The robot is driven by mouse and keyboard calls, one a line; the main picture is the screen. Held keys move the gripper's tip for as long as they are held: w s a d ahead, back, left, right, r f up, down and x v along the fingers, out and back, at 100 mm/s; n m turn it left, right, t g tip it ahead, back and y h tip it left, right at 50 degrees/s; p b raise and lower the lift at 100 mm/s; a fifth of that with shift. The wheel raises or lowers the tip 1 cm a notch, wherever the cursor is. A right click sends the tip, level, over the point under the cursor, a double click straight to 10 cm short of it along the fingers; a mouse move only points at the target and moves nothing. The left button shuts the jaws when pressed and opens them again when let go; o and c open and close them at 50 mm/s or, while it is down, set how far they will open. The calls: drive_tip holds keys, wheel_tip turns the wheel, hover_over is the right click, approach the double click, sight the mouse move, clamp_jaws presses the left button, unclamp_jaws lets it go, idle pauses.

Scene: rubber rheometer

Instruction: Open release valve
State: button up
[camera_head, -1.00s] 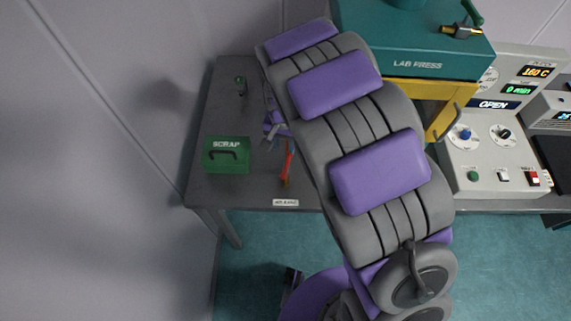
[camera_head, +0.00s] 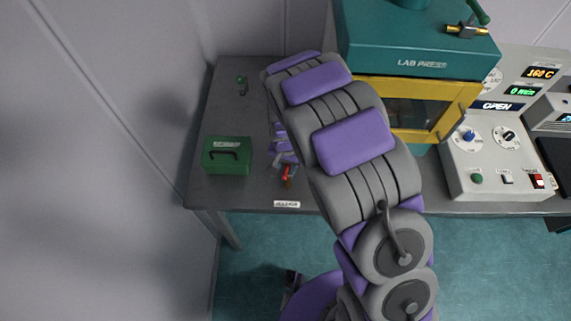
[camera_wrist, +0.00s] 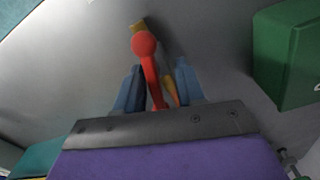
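A brass valve with a green handle (camera_head: 467,29) sits on top of the teal lab press (camera_head: 420,62); I cannot tell its position. A red-handled object with a brass-coloured end (camera_head: 287,172) lies at the front of the grey bench. It also shows in the wrist view (camera_wrist: 150,65), running between my fingers. My gripper (camera_wrist: 159,75) is open, with one blue-grey finger on each side of the red handle. A gap shows on the right side; contact on the left is unclear. In the head view my gripper (camera_head: 284,158) is small and partly hidden by my arm.
A green scrap box (camera_head: 227,155) stands left of my gripper, and shows at right in the wrist view (camera_wrist: 290,55). A small green-topped item (camera_head: 241,83) is behind it. The control panel (camera_head: 495,150) is at right. A yellow-framed press door (camera_head: 415,105) is behind my arm.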

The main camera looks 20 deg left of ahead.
drive_tip(key=shift+d+r, duration=0.1)
drive_tip(key=shift+d, duration=0.35)
drive_tip(key=c, duration=0.3)
drive_tip(key=shift+a, duration=0.25)
clamp_jaws()
drive_tip(key=shift+n, duration=1.6)
drive_tip(key=shift+o, duration=1.5)
unclamp_jaws()
drive_tip(key=shift+p, duration=0.3)
wheel_tip(320, 180, up, 17)
drive_tip(key=p, duration=0.1)
drive_tip(key=shift+a+p, duration=0.15)
drive_tip(key=shift+p, duration=0.2)
